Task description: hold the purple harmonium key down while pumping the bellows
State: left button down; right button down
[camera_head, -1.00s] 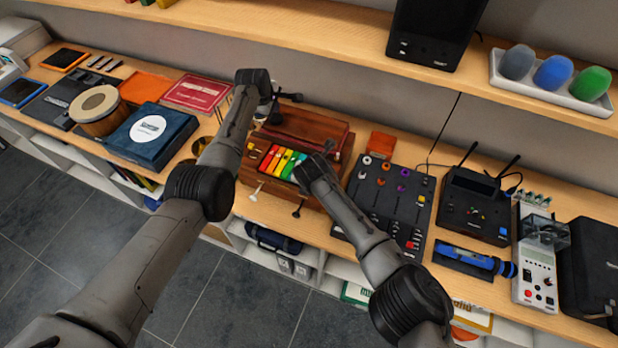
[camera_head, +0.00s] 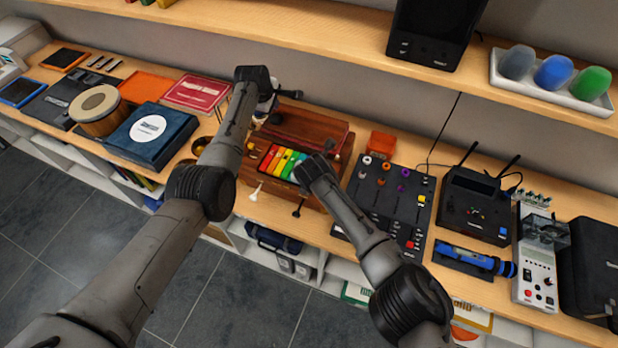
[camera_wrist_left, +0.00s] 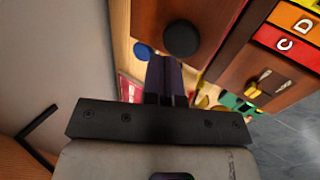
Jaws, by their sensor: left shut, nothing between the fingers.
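The harmonium (camera_head: 312,126) is a brown wooden box on the bench, with a row of coloured keys (camera_head: 277,161) at its front. Red, orange, yellow and green keys show; I cannot make out the purple key, and my right wrist covers the right end of the row. My left gripper (camera_head: 287,94) is at the harmonium's back left, shut and empty. In the left wrist view its dark fingers (camera_wrist_left: 167,78) point past a round black knob (camera_wrist_left: 181,38) on a wooden panel. My right gripper is over the right end of the keys; its fingers are hidden.
A black mixer (camera_head: 385,200) stands close on the right of the harmonium. A blue box (camera_head: 150,135) and a drum (camera_head: 98,110) are on the left. The shelf (camera_head: 300,40) runs above the back. The bench edge is in front.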

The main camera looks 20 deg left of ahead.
pick_arm(q)
jog(key=shift+f, duration=1.45)
pick_arm(e)
jog(key=shift+r, duration=2.5)
dwell(4.1)
